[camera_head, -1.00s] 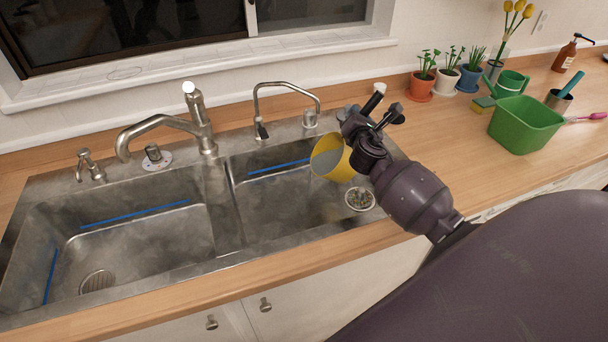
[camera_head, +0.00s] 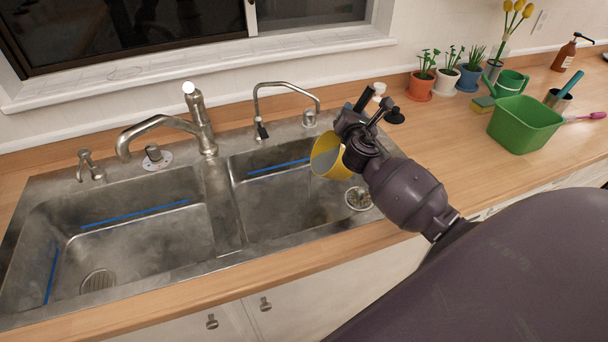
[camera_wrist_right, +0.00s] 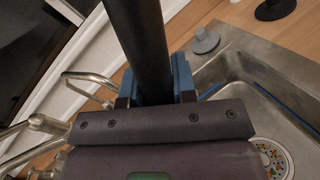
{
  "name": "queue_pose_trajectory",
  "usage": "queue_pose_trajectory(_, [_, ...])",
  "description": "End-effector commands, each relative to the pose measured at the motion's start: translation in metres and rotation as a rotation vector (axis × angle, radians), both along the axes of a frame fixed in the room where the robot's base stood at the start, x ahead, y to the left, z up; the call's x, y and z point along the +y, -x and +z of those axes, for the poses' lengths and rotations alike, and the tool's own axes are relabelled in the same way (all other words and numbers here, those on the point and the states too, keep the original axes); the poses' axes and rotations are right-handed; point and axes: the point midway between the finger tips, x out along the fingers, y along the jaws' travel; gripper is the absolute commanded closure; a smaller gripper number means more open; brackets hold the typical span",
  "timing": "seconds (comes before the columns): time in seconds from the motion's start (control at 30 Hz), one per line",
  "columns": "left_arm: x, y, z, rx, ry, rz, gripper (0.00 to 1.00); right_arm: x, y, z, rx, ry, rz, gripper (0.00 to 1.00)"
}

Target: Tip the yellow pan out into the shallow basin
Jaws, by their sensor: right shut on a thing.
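The yellow pan (camera_head: 329,157) is held tilted above the right-hand sink basin (camera_head: 285,205), its open mouth facing left and showing a grey inside. Whether anything is left in it I cannot tell. My right gripper (camera_head: 355,124) is shut on the pan's dark handle, at the basin's back right. In the right wrist view the dark handle (camera_wrist_right: 146,45) runs up between the blue-padded fingers (camera_wrist_right: 157,88), and the pan's yellow body is hidden. The left-hand basin (camera_head: 140,240) is empty. Which basin is shallower is hard to tell. My left gripper is out of view.
A large faucet (camera_head: 200,125) and a slim faucet (camera_head: 258,110) stand behind the sink. The strainer (camera_head: 358,199) sits in the right basin beside my arm. A green tub (camera_head: 524,125), sponge (camera_head: 483,104) and potted plants (camera_head: 422,85) stand on the right counter.

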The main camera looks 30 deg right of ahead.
Motion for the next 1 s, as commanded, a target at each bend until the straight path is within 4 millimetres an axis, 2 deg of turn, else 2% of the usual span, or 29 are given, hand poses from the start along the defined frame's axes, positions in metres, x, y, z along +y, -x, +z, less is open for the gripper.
queue_pose_trajectory(1.0, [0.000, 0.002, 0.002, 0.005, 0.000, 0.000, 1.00, 0.018, -0.007, 0.014, 0.037, 0.105, 0.002, 1.00])
